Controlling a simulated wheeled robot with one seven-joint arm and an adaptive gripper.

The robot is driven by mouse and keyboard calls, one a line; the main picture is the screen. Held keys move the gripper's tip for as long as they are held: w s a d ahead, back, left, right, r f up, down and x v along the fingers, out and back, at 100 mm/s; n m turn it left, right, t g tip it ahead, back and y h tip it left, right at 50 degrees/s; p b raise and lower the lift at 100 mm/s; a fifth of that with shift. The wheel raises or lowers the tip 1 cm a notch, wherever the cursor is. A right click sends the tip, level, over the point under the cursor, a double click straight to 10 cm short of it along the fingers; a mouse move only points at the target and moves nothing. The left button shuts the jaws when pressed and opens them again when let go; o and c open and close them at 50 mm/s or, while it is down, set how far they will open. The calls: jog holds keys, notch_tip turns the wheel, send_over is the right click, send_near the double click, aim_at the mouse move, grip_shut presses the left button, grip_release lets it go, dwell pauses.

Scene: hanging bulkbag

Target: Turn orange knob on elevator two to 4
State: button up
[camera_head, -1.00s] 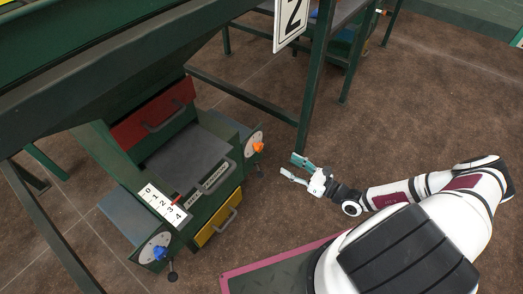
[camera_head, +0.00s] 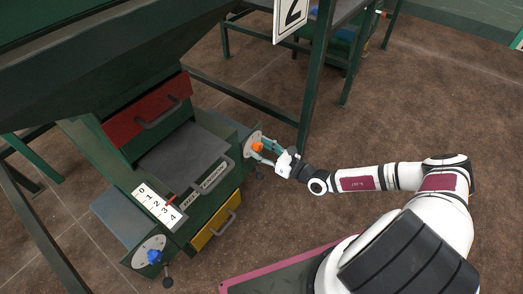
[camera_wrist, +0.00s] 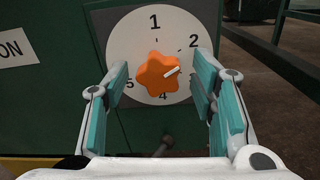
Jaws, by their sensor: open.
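The orange knob (camera_head: 257,147) sits on a round white dial at the right side of the green elevator unit. In the wrist view the star-shaped orange knob (camera_wrist: 157,73) is centred on the dial (camera_wrist: 120,40), with 1, 2, 4 and 5 readable and 3 partly hidden by the right finger. The knob's white mark points right and slightly up, between 2 and 3. My gripper (camera_head: 270,150) is open, with its teal fingers on either side of the knob in the picture; in the wrist view my gripper (camera_wrist: 162,105) shows a gap on both sides of the knob.
A blue knob (camera_head: 154,256) with its own dial is at the unit's front left. A scale (camera_head: 160,207) with a red pointer, a yellow drawer (camera_head: 215,222) and a red drawer (camera_head: 147,110) are on the unit. A green post (camera_head: 314,90) stands behind my gripper, beneath the sign "2" (camera_head: 291,15).

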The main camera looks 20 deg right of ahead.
jog(key=c, duration=1.2)
jog(key=shift+o, duration=0.2)
